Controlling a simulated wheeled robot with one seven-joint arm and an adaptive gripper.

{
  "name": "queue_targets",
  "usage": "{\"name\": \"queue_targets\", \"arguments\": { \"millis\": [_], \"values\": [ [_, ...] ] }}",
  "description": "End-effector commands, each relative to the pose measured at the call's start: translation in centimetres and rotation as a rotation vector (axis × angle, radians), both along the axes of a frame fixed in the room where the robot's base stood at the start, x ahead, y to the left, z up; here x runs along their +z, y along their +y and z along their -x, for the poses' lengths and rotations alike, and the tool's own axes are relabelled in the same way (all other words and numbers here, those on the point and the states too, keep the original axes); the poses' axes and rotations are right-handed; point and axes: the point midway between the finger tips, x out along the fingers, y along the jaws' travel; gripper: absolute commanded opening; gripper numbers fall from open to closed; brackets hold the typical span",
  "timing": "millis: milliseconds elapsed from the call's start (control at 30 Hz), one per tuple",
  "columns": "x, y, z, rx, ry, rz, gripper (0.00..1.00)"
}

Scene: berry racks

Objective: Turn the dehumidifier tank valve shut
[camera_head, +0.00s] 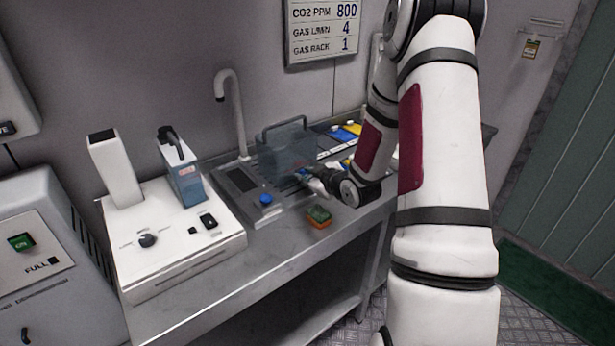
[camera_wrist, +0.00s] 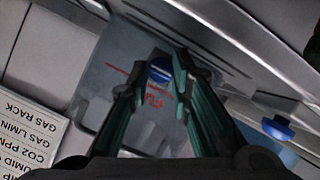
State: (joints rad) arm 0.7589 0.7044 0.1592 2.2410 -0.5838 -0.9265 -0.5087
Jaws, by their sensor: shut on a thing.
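A translucent grey tank (camera_head: 288,148) with a top handle stands on the metal bench, right of the faucet. In the wrist view the tank (camera_wrist: 95,95) fills the middle, with a red line and partly hidden red lettering on its face. A blue valve (camera_wrist: 160,70) sits on that face. My gripper (camera_wrist: 156,80) has its dark fingers on either side of the valve, shut on it. In the head view my gripper (camera_head: 314,179) reaches the tank's front lower right, and the valve is hidden there.
A green and orange block (camera_head: 318,216) lies near the bench edge. A white machine (camera_head: 180,250) holds a blue container. A grey unit marked FULL (camera_head: 40,265) stands far left.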

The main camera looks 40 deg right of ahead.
Motion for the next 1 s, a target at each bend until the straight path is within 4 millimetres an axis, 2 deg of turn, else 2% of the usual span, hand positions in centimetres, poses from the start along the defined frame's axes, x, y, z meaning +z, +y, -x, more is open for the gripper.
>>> {"name": "queue_targets", "arguments": {
  "millis": [100,133,200,667,1000],
  "values": [
    [-0.09,-0.01,0.06,0.000,0.002,0.000,0.00],
    [-0.09,-0.01,0.06,0.000,0.002,0.000,0.24],
    [-0.09,-0.01,0.05,0.000,0.002,0.000,0.40],
    [0.03,-0.07,0.13,0.000,0.005,-0.043,0.41],
    [0.24,-0.60,0.24,-0.003,0.016,-0.352,0.41]
  ]
}}
